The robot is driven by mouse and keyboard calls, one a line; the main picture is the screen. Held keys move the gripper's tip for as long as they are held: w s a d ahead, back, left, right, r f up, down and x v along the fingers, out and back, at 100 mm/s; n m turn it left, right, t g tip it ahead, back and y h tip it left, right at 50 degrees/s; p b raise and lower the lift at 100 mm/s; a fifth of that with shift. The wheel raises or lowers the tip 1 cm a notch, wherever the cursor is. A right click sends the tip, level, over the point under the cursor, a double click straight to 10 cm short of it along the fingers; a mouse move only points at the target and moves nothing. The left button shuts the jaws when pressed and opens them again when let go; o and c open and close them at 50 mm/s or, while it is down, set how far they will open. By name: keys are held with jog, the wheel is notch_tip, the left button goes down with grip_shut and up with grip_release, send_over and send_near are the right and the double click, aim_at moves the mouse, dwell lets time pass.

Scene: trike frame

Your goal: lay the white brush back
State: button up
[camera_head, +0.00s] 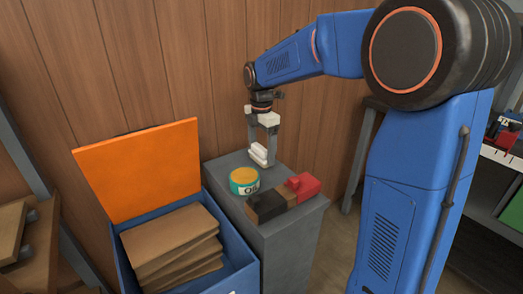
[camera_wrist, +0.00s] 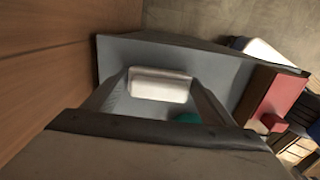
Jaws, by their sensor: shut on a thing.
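The white brush (camera_head: 260,153) is a small white block-shaped piece in the head view, between the fingers of my gripper (camera_head: 264,152). My gripper is shut on it and points down over the back of the grey cabinet top (camera_head: 231,161). In the wrist view the white brush (camera_wrist: 160,85) lies between the two fingers (camera_wrist: 163,90). I cannot tell whether its underside touches the cabinet top.
A blue bin (camera_head: 243,268) with an orange lid (camera_head: 140,168) and brown slabs is at left. A wooden wall is behind.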

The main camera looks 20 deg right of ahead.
aim_at(262, 147)
jog(key=o, duration=1.1)
jog(key=shift+f, duration=0.15)
notch_tip(262, 147, up, 12)
jog(key=s+d+m+t, duration=0.1)
jog(key=s+m, duration=0.2)
jog(key=s, duration=0.3)
jog(key=s+d+f+m, duration=0.1)
jog(key=s+d+m, duration=0.1)
jog(key=s+m, duration=0.2)
jog(key=s+d+f+m+t, duration=0.1)
jog(key=s+m, duration=0.3)
jog(key=s, duration=0.5)
jog(key=shift+d+f+t, duration=0.2)
jog(key=shift+d+t, duration=0.1)
jog(key=shift+d, duration=0.05)
jog(key=s+d+f+m+t, duration=0.2)
jog(key=s+f+m, duration=0.8)
jog(key=s, duration=0.4)
jog(key=shift+s+m, duration=0.25)
jog(key=shift+m, duration=0.05)
